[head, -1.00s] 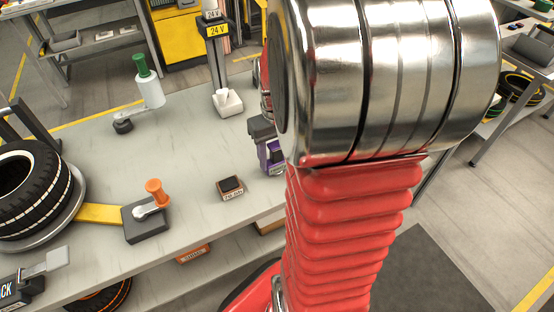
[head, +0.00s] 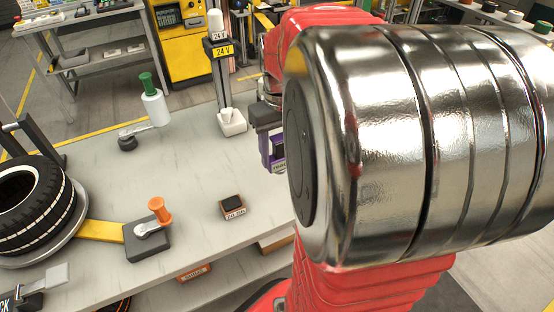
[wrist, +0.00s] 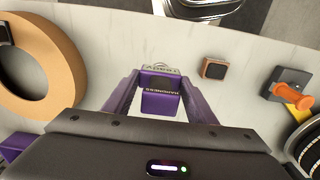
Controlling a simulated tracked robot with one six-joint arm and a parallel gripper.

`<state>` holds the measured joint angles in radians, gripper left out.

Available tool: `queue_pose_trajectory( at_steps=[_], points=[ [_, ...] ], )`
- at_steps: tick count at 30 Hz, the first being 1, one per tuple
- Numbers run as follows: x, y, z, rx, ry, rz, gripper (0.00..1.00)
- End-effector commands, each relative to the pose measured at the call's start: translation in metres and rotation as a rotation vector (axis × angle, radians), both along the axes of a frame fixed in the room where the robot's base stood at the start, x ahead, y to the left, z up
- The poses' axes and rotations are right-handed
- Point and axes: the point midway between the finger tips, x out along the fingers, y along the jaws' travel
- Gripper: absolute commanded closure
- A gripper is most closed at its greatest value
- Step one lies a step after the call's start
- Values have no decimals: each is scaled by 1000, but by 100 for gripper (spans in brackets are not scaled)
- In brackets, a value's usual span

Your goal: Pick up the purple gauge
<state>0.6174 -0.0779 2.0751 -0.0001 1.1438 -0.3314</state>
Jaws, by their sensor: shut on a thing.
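The purple gauge (wrist: 161,98) sits between the two purple fingers of my gripper (wrist: 161,108) in the wrist view. It is a small purple block with a pale lettered label. My gripper is shut on it. In the head view the dark gripper body (head: 265,117) is beside my arm's big metal joint, with the purple fingers and gauge below it, over the right side of the bench. It looks raised above the bench top. The metal joint hides part of the gripper, and the gauge and fingers are hard to tell apart there.
A small black-topped box (head: 233,206) stands on the grey bench (head: 190,190). A clamp with an orange knob (head: 159,210) and a tyre (head: 35,205) are at left. A white bottle with a green top (head: 153,103) and a 24 V post (head: 222,85) stand behind. A tan ring (wrist: 62,58) shows in the wrist view.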

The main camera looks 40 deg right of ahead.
Motion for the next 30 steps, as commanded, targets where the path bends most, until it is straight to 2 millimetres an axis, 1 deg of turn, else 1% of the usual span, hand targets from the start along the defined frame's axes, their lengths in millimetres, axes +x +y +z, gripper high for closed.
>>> queue_pose_trajectory(
  at_steps=[1, 4, 18, 19, 26, 30],
  points=[
    [0, 0, 4, -2, -2, 0, 75],
    [0, 0, 8, 0, 0, 0, 75],
    [0, 0, 8, 0, 0, 0, 75],
    [0, 0, 8, 0, 0, 0, 50],
    [0, 0, 8, 0, 0, 0, 66],
    [1, 1, 7, 0, 0, 1, 67]
  ],
)
